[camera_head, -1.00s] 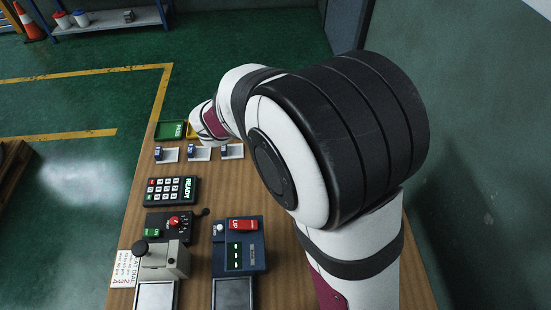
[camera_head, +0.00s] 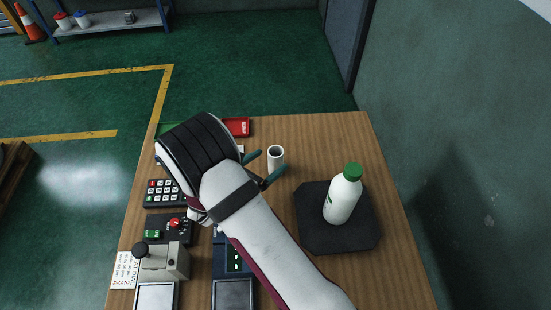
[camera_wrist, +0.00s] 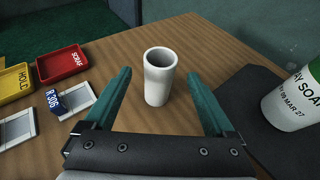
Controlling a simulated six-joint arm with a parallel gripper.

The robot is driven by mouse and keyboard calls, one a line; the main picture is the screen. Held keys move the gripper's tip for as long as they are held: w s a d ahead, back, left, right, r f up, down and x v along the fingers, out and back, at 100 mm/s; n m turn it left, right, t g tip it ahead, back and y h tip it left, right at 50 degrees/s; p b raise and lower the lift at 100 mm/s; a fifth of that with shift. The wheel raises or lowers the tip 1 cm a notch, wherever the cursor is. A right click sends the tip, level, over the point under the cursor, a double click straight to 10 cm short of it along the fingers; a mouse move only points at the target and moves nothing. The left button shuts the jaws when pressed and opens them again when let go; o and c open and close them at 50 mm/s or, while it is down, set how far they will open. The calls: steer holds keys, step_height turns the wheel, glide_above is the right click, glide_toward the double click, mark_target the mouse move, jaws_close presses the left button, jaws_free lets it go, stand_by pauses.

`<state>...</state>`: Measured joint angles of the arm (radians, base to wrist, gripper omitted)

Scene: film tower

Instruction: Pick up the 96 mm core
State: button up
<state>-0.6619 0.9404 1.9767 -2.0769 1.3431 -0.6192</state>
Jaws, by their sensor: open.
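The core is a short white hollow cylinder (camera_head: 276,158) standing upright on the wooden table. It also shows in the wrist view (camera_wrist: 159,82), centred ahead of my fingers. No size marking is readable on it. My gripper (camera_head: 265,166) is open, its two green fingers apart and the core between and just beyond their tips. In the wrist view my gripper (camera_wrist: 160,82) shows no contact with the core.
A white bottle with green cap (camera_head: 343,195) stands on a dark mat (camera_head: 312,232) to the right. A red SCRAP tray (camera_wrist: 60,64) and yellow HOLD tray (camera_wrist: 14,82) lie left, near a blue R 306 tag (camera_wrist: 55,101). Bare table lies behind the core.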

mark_target(279, 153)
steer(key=x, duration=0.7)
steer(key=shift+w+d, duration=0.15)
steer(key=shift+w, duration=0.05)
steer(key=shift+r, duration=0.1)
jaws_close()
